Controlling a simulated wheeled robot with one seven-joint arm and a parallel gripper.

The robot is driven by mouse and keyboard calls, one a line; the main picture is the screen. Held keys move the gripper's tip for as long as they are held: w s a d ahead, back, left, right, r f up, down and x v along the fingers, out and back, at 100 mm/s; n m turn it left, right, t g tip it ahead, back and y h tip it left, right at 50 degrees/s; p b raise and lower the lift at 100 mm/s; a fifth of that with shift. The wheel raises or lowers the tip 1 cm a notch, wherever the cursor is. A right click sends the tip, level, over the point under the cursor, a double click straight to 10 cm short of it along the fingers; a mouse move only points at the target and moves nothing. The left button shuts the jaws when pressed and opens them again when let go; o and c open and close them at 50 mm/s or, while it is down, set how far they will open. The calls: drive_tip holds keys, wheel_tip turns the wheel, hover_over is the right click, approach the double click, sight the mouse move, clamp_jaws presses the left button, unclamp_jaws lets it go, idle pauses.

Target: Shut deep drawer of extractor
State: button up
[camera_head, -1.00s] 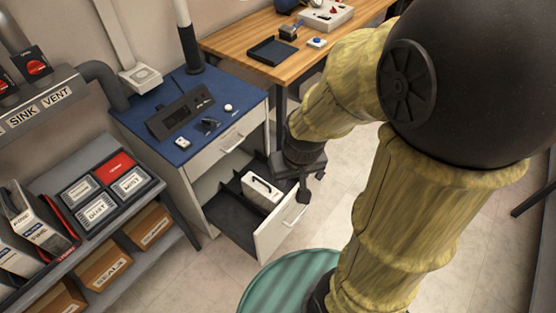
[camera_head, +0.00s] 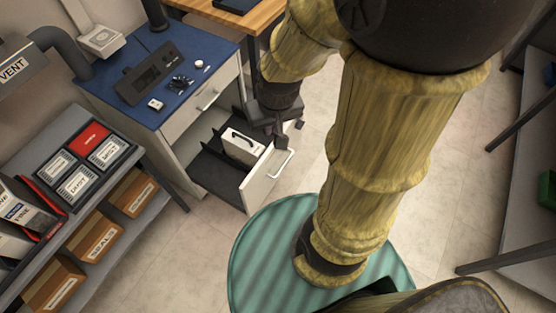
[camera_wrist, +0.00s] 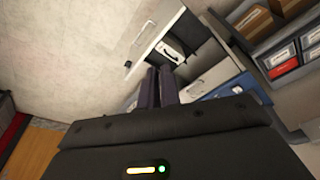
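The deep drawer (camera_head: 262,182) is the low drawer of the blue-topped extractor cabinet (camera_head: 185,140). It stands pulled out, with its white front and bar handle facing the lower right. A white case with a dark handle (camera_head: 243,146) is inside it. My gripper (camera_head: 281,142) hangs near the far end of the drawer front; I cannot tell if it touches. In the wrist view the two dark fingers (camera_wrist: 162,82) are side by side with nothing visible between them. The open drawer (camera_wrist: 154,24) shows beyond the fingertips there. The shallow upper drawer (camera_head: 202,107) is shut.
A shelf with cardboard boxes (camera_head: 95,235) stands left of the cabinet. A wooden bench (camera_head: 250,14) is behind. A round green ribbed surface (camera_head: 262,262) lies in front of the drawer. Pale floor is clear between shelf and green surface. Another table (camera_head: 530,230) is at the right.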

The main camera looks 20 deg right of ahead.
drive_tip(key=d+f+m+b, duration=0.1)
drive_tip(key=f+m+b, duration=0.1)
drive_tip(key=f, duration=0.1)
drive_tip(key=w+d+f+m+g+y+b, duration=0.1)
drive_tip(key=f+m, duration=0.2)
drive_tip(key=f, duration=0.1)
drive_tip(key=d+f+m+g+y+b, duration=0.1)
drive_tip(key=f+m+b, duration=0.1)
drive_tip(key=f+m, duration=0.1)
drive_tip(key=shift+w+d+f+b, duration=0.1)
drive_tip(key=shift+w+f+b, duration=0.3)
drive_tip(key=shift+f, duration=0.15)
clamp_jaws()
drive_tip(key=w+d+f+m+t+y+b, duration=0.1)
drive_tip(key=w+d+f+m+t+b, duration=0.1)
drive_tip(key=d+f+m, duration=0.3)
drive_tip(key=w+d+f+m+t+y+b, duration=0.1)
drive_tip(key=w+d+f+m+t+b, duration=0.1)
drive_tip(key=d+f+m+b, duration=0.3)
drive_tip(key=w+d+f+m+t+y+b, duration=0.1)
drive_tip(key=w+d+f+m+b, duration=0.3)
drive_tip(key=f+m, duration=0.6)
wheel_tip(320, 180, down, 3)
drive_tip(key=shift+d+r+t, duration=0.2)
drive_tip(key=shift+d+t, duration=0.6)
drive_tip(key=shift+d, duration=0.35)
